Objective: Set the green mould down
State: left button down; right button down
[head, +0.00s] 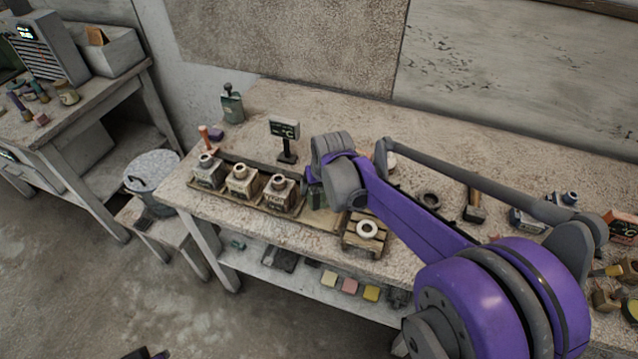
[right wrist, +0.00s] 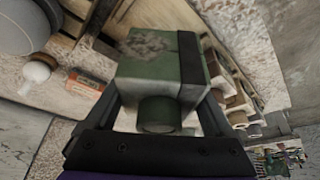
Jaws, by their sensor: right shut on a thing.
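The green mould (right wrist: 155,75) fills the middle of the right wrist view. It is a green block with a dark strap and a round green neck facing the camera. My right gripper (right wrist: 150,100) is shut on it, with a finger on each side. In the head view only a bit of the green mould (head: 315,196) shows, the rest hidden by my arm. It is at the right end of a row of pale moulds (head: 240,181) on a wooden board (head: 258,208). Whether it touches the board I cannot tell. A dark shape at the bottom edge may be my left gripper (head: 146,353).
A small wooden pallet (head: 352,244) with a white ring (head: 367,229) stands just right of the board. A small display (head: 285,130) on a post stands behind the row. Tools and loose parts crowd the right end.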

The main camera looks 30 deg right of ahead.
pick_arm(q)
jog(key=shift+f, duration=0.1)
pick_arm(e)
jog(key=shift+f, duration=0.1)
